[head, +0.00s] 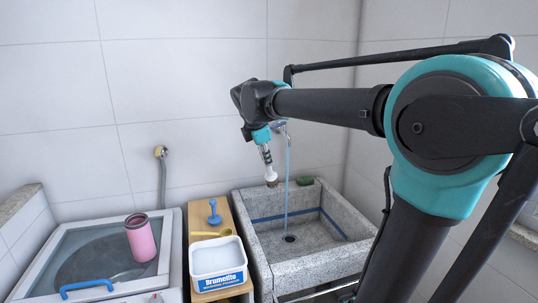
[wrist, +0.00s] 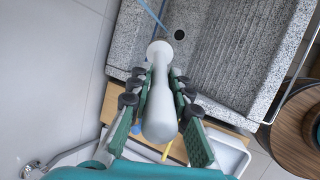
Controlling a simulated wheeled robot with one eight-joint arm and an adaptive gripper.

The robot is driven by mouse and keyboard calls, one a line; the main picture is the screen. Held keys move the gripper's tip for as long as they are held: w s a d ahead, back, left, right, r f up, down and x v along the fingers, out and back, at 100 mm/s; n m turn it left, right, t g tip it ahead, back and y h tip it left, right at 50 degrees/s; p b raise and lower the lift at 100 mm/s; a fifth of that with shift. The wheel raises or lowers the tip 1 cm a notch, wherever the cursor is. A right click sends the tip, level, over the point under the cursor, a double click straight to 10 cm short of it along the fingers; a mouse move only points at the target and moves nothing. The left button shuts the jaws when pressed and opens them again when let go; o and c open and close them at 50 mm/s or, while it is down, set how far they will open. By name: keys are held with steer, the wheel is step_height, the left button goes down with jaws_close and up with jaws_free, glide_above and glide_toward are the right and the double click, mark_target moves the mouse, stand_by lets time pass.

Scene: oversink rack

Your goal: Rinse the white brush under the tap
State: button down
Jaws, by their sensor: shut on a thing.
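The white brush (wrist: 158,112) is held between the green-padded fingers of my gripper (wrist: 157,92). In the head view my gripper (head: 266,157) points down, and the brush (head: 271,173) hangs from it with its brownish end lowest. The brush is over the back left part of the grey stone sink (head: 258,240). The tap (head: 279,126) on the wall is partly hidden behind my arm. A thin blue water stream (head: 288,175) falls from it into the sink. The brush is just left of the stream and looks apart from it.
A green sponge (head: 305,181) lies on the sink's back ledge. Left of the sink, a wooden stand (head: 229,222) holds a blue knobbed item (head: 214,212), a yellow utensil (head: 212,233) and a white tub (head: 218,257). A pink cup (head: 140,240) is on the washer at far left.

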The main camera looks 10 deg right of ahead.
steer(key=w+d+f, duration=0.2)
steer(key=w+d, duration=0.4)
steer(key=w, duration=0.6)
steer(key=shift+d+f, duration=0.15)
steer(key=shift+f, duration=0.2)
stand_by(0.6)
steer(key=shift+d, duration=0.1)
steer(key=shift+s+d, duration=0.3)
steer(key=shift+d, duration=0.15)
steer(key=shift+w+a, duration=0.1)
steer(key=shift+a, duration=0.1)
steer(key=shift+w+a, duration=0.2)
steer(key=shift+a, duration=0.15)
steer(key=shift+s, duration=0.1)
stand_by(0.3)
